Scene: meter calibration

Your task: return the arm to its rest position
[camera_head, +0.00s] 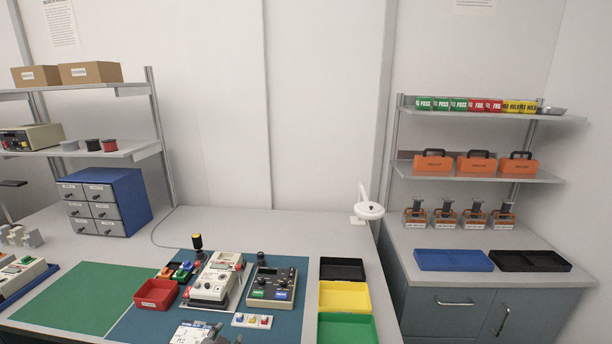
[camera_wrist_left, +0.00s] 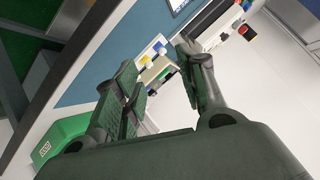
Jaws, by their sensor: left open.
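My left gripper (camera_wrist_left: 160,88) is open and empty in the left wrist view, its two dark fingers spread apart over the bench. Nothing shows between its pads in its grip. A grey shape at the bottom edge of the head view may be part of it, but I cannot tell. On the blue mat (camera_head: 128,328) stand a white meter (camera_head: 213,280) and a dark grey device (camera_head: 270,287) with green and blue labels. My right gripper is in neither view.
A red bin (camera_head: 156,294) stands left of the meter. Black (camera_head: 342,270), yellow (camera_head: 344,297) and green (camera_head: 346,329) trays line the right side. A blue drawer cabinet (camera_head: 127,200) and a white lamp (camera_head: 369,210) stand farther back. The green mat (camera_head: 75,298) is largely clear.

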